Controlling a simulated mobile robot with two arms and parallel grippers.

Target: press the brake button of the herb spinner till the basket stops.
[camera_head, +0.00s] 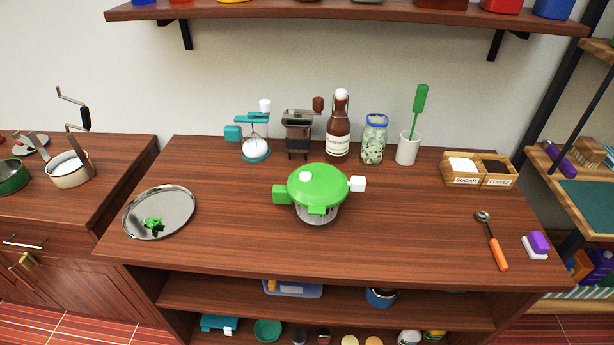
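The herb spinner (318,187) stands upright on the wooden counter, near its middle. It has a domed green lid with a round white knob (306,176) on top, left of the lid's centre. A white block (358,183) sticks out at its right, a green block (281,194) at its left, and a green tab (317,210) at its front. I cannot tell which of these is the brake button. The basket (318,214) shows only partly below the lid, and I cannot tell whether it turns. Neither of my grippers is in view.
A round metal tray (160,213) with green herbs lies to the left. Behind stand a teal device (254,135), a grinder (299,132), a brown bottle (339,130), a jar (374,140) and a white cup (407,149). An orange-handled spoon (497,251) lies right. The counter around the spinner is clear.

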